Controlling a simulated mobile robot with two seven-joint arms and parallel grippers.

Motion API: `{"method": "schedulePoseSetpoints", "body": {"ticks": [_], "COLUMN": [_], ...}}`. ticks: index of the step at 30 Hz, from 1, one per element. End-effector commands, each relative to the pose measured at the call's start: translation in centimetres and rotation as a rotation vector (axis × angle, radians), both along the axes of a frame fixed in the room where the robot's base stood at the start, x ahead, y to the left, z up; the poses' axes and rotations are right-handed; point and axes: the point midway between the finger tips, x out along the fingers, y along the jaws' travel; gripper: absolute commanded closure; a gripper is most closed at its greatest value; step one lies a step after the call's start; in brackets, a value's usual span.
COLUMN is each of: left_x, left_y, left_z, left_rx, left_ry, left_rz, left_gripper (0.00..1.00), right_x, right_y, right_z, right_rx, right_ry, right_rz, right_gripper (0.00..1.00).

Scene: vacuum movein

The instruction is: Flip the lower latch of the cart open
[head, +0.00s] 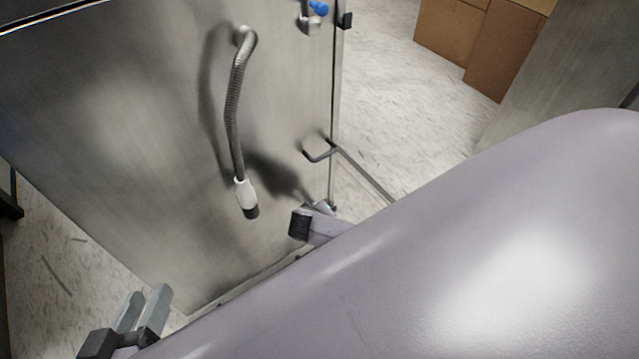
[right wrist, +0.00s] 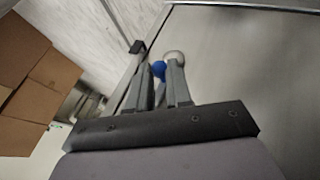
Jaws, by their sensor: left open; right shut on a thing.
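The cart is a tall grey metal cabinet (head: 140,120). My right gripper (head: 323,208) is low at the cart's right edge, partly hidden behind a large lilac arm link of mine. In the right wrist view its two grey fingers (right wrist: 165,72) are close together, with a blue latch piece (right wrist: 158,69) and a pale round knob (right wrist: 174,57) at their tips. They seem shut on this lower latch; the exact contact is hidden. An upper latch with a blue knob (head: 318,8) shows at the top. My left gripper (head: 143,305) is open and empty at the bottom left.
A ribbed hose (head: 236,110) with a white end hangs on the cart's front. A dark bent handle (head: 320,153) sticks out at its right edge. Cardboard boxes (head: 470,40) stand at the back right. The pale floor (head: 385,90) between is clear.

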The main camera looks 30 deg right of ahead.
Motion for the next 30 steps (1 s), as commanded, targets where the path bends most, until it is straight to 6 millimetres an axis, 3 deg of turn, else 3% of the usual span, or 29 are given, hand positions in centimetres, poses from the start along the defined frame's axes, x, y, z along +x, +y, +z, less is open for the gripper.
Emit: {"method": "schedulePoseSetpoints", "body": {"ticks": [9,10,12,23,30], "left_x": [0.0,0.0,0.1,0.3,0.4], "left_y": [0.1,0.1,0.1,0.1,0.6], "left_z": [0.1,0.1,0.1,0.6,2.2], "left_rx": [0.002,0.001,0.001,0.002,0.045], "left_ry": [-0.003,-0.004,-0.005,-0.012,-0.015], "left_rz": [0.000,0.000,0.000,0.001,0.014], "left_gripper": [0.57,0.57,0.57,0.57,0.57], "right_x": [0.0,0.0,0.0,-0.1,-0.8], "right_y": [0.1,0.1,0.1,0.1,1.0], "right_z": [0.0,0.0,0.0,0.2,2.1], "right_rx": [0.000,0.000,0.000,-0.001,0.001], "right_ry": [0.000,0.000,0.000,0.001,0.001], "right_rz": [0.002,0.002,0.002,0.002,0.002], "right_gripper": [1.00,0.77,0.55,0.55,0.55]}}
